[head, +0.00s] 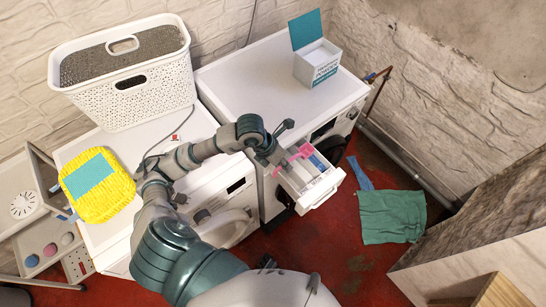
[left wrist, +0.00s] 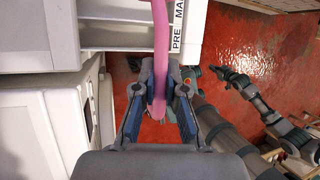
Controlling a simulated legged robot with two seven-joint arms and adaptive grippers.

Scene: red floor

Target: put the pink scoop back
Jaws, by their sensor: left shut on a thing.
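The pink scoop (head: 301,152) is at the pulled-out detergent drawer (head: 322,190) of the right-hand washing machine. My left gripper (head: 273,157) is beside the drawer's left side, shut on the scoop. In the left wrist view, the scoop's pink handle (left wrist: 161,50) runs up from between the fingertips (left wrist: 160,98) across the drawer edge. Whether the scoop's bowl touches the drawer floor cannot be told. In the left wrist view, my other arm (left wrist: 245,85) reaches in from the right over the floor; its finger state is too small to tell.
An open white and teal box (head: 317,66) stands on the right machine's top (head: 255,85), which is otherwise clear. A white basket (head: 130,98) and a yellow pack (head: 105,205) are on the left machine. A green cloth (head: 392,217) lies on the red floor.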

